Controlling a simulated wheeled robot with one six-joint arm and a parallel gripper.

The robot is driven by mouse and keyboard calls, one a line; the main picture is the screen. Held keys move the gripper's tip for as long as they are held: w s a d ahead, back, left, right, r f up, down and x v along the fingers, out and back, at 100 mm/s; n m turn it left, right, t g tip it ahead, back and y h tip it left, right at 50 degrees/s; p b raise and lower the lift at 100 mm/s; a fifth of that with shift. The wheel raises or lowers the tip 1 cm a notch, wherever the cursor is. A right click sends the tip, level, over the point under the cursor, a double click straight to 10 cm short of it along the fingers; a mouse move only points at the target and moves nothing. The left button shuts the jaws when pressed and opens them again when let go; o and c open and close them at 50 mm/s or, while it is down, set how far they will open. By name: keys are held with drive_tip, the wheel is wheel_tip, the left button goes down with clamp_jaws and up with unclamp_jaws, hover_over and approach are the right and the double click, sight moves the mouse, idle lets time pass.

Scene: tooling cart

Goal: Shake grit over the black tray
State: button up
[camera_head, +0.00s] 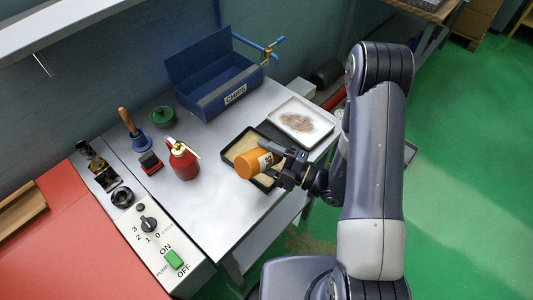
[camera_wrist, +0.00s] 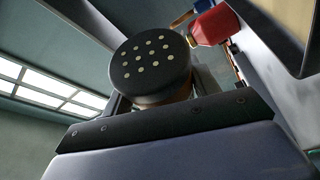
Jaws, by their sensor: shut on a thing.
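My gripper (camera_head: 274,162) is shut on an orange shaker (camera_head: 248,164) with a pale label. It holds the shaker on its side, above the black tray. The black tray (camera_head: 264,187) has a sandy-coloured layer inside, and the shaker and gripper hide part of it. The shaker's black lid (camera_wrist: 150,62), dotted with pale holes, faces the camera in the wrist view. The lid cannot be made out in the head view. I cannot see any grit falling.
A white tray (camera_head: 274,116) with brownish grit lies behind the black one. The cart's front middle is clear.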

drive_tip(key=shift+s+a, duration=0.5)
drive_tip(key=shift+s, duration=0.25)
drive_tip(key=shift+s+a, duration=0.45)
drive_tip(key=shift+s, duration=0.25)
drive_tip(key=shift+a, duration=0.1)
drive_tip(key=shift+w+a+p, duration=0.3)
drive_tip(key=shift+w+a, duration=0.35)
drive_tip(key=shift+a, duration=0.25)
drive_tip(key=shift+w+a+p, duration=0.25)
drive_tip(key=shift+w+a, duration=0.4)
drive_tip(key=shift+a, duration=0.25)
drive_tip(key=shift+w+a, duration=0.65)
drive_tip(key=shift+a, duration=0.3)
drive_tip(key=shift+w+a, duration=0.65)
drive_tip(key=shift+a, duration=0.3)
drive_tip(key=shift+a, duration=0.1)
drive_tip(key=shift+w+a, duration=0.65)
drive_tip(key=shift+a, duration=0.25)
drive_tip(key=shift+w+a, duration=0.6)
drive_tip(key=shift+a, duration=0.25)
drive_tip(key=shift+d, duration=0.1)
